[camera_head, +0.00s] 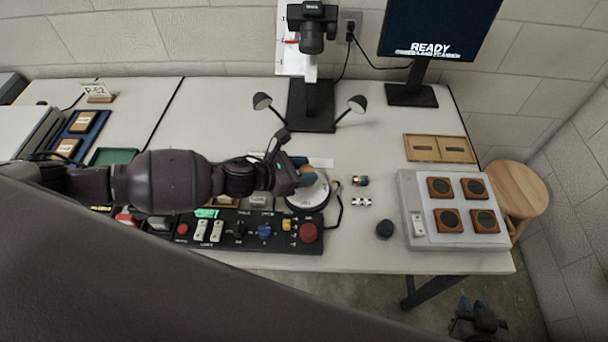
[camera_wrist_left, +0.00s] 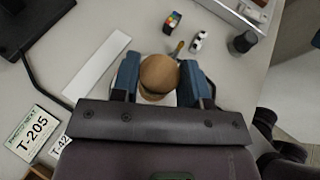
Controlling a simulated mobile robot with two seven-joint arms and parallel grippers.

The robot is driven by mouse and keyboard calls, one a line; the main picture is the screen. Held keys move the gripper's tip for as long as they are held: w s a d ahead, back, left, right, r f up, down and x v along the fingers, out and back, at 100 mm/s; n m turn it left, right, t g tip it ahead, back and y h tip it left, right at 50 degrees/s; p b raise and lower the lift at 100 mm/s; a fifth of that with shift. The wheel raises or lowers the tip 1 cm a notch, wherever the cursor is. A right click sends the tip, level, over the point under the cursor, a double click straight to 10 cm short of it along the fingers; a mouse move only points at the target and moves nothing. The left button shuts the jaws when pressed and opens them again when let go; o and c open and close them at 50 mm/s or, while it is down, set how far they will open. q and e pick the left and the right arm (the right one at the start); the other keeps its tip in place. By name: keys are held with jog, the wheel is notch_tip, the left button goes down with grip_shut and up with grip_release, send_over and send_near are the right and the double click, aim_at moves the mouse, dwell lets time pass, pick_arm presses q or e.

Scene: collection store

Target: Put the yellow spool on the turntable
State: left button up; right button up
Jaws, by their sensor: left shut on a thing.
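My left gripper (camera_head: 305,174) is over the far part of the round white turntable (camera_head: 309,198), which stands at the front middle of the table. It is shut on the spool, whose round tan end (camera_wrist_left: 159,74) shows between the blue fingers (camera_wrist_left: 160,80) in the left wrist view. A tan bit of it also shows in the head view. I cannot tell its side colour, or whether it touches the turntable. The gripper hides part of the turntable. My right gripper (camera_head: 478,318) hangs low at the bottom right, away from the table; its jaws are too small to read.
A black control panel (camera_head: 270,246) with buttons lies in front of the turntable. A camera stand with two lamps (camera_head: 311,105) stands behind it.

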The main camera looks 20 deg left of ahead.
pick_arm(q)
notch_tip(320, 180, down, 2)
jog(key=shift+f, duration=0.1)
pick_arm(e)
jog(key=shift+s+d+f, duration=0.1)
jog(key=shift+s+f, duration=0.1)
jog(key=shift+f, duration=0.25)
pick_arm(q)
jog(key=o, duration=0.5)
jog(key=shift+f, duration=0.1)
jog(key=shift+c, duration=0.2)
jog(key=o, duration=0.5)
jog(key=shift+c, duration=0.2)
pick_arm(e)
jog(key=shift+w+r, duration=0.35)
jog(key=shift+w, duration=0.15)
